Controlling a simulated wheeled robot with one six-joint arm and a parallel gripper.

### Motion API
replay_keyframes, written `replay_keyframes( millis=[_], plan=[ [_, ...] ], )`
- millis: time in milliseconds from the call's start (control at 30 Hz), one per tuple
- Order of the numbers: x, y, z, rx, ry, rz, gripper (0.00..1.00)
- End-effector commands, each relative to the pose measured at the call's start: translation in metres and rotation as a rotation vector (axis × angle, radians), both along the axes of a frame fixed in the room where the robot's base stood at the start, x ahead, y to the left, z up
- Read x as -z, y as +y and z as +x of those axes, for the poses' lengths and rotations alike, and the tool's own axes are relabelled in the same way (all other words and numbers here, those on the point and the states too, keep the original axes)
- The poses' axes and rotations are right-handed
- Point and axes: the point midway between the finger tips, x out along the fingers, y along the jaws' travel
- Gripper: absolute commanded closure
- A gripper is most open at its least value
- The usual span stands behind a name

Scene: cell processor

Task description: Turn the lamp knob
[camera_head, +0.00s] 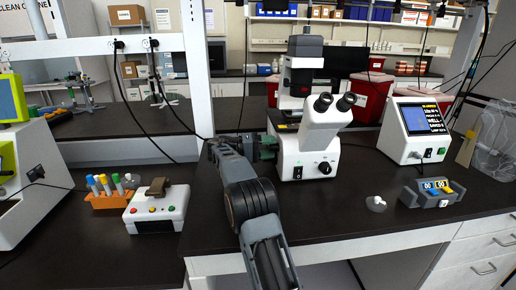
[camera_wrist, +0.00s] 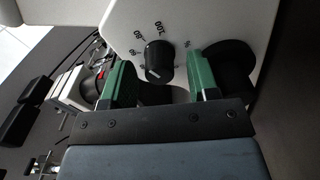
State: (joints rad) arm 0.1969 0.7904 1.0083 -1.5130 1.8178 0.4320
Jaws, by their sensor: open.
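The white microscope (camera_head: 313,130) stands on the dark bench. In the wrist view, a black ridged lamp knob (camera_wrist: 159,55) sits on its white panel (camera_wrist: 205,20), ringed by printed numbers. My gripper (camera_head: 266,147) is at the left side of the microscope base in the head view. In the wrist view, my open gripper (camera_wrist: 160,80) has its green fingers on either side of the knob, with a visible gap at each side. A larger black round part (camera_wrist: 232,60) is partly hidden behind the right finger. In the head view, the gripper's fingertips are hard to make out.
A white button box (camera_head: 155,207) and an orange tube rack (camera_head: 108,198) stand left of my arm. A white screen device (camera_head: 415,130), a small grey device (camera_head: 432,193) and a small clear-and-white item (camera_head: 376,203) are to the right. The front bench between them is mostly clear.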

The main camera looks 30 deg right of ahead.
Motion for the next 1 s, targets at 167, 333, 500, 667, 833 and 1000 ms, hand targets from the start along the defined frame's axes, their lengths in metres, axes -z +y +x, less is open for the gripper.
replay_keyframes(
  millis=[167,333,500,667,833,1000],
  plan=[
    [0.0,0.02,0.011,-0.004,0.0,0.0,0.45],
    [-0.001,0.056,0.028,-0.006,-0.001,-0.001,0.45],
    [-0.002,0.095,0.048,-0.006,-0.001,-0.001,0.45],
    [-0.01,0.104,0.054,-0.003,0.004,0.001,0.45],
    [-0.009,0.11,0.058,-0.004,0.002,0.001,0.45],
    [-0.007,0.116,0.06,-0.004,0.002,0.001,0.45]
  ],
)
